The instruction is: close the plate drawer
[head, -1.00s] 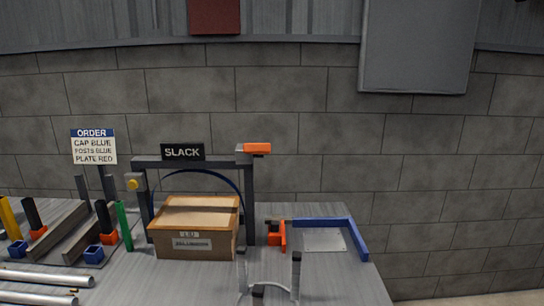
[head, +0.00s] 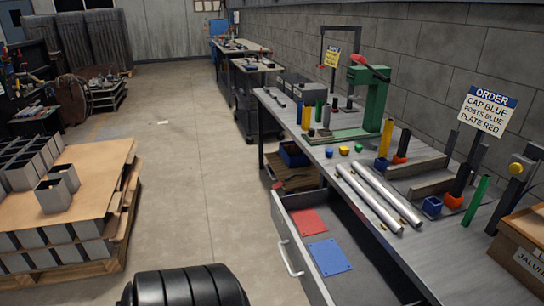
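The plate drawer (head: 285,232) is pulled out from under the workbench's front edge and stands open towards the aisle. Its front panel has a pale bar handle (head: 290,258). Inside lie a red plate (head: 308,222) and a blue plate (head: 329,257), flat and apart. The near part of the drawer runs out of the frame at the bottom. Neither of my grippers is in view, and nothing is seen touching the handle.
Above the drawer, the bench (head: 412,232) holds two metal rods (head: 368,198), coloured blocks, a green press (head: 373,100) and a cardboard box (head: 522,245). An open shelf (head: 297,178) sits beyond the drawer. A pallet of grey boxes (head: 75,205) stands left.

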